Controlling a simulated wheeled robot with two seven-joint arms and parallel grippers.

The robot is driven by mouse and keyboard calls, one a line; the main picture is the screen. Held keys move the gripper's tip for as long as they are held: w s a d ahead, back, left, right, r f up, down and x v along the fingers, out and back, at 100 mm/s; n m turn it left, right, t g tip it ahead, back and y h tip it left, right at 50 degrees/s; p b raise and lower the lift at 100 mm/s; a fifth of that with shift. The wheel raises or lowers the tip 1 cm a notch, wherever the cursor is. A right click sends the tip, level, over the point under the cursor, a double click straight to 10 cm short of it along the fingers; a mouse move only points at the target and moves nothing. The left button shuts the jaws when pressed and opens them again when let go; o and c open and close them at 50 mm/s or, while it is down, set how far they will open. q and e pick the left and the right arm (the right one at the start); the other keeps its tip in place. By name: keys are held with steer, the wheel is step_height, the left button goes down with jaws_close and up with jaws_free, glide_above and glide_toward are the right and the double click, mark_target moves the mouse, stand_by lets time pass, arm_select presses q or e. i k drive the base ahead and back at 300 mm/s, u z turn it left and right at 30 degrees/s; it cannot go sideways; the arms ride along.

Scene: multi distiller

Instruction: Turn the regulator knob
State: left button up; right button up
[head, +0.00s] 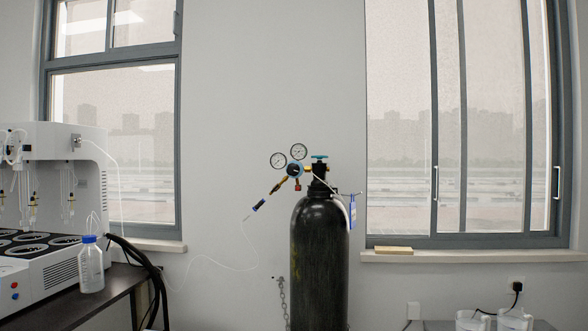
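A tall black gas cylinder (319,260) stands upright against the wall in the middle of the head view. A pressure regulator (295,170) with two round gauges, left gauge (278,160) and right gauge (299,151), is fitted at its top left. A teal handwheel (319,157) sits on top of the cylinder valve. A small blue part shows on the regulator body, but I cannot tell clearly whether it is the knob. A thin clear tube (243,232) runs from the regulator's outlet down to the left. Neither of my grippers shows in this view.
A white distiller (60,165) and a blue-capped bottle (91,270) stand on a dark bench (118,282) at left. White containers (515,319) stand at lower right. A chain (282,295) hangs beside the cylinder. The wall around the regulator is clear.

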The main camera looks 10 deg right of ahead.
mark_target(293, 170)
steer(key=u, duration=0.6)
steer(key=i, duration=0.55)
steer(key=u, duration=0.55)
steer(key=i, duration=0.8)
steer(key=z, duration=0.5)
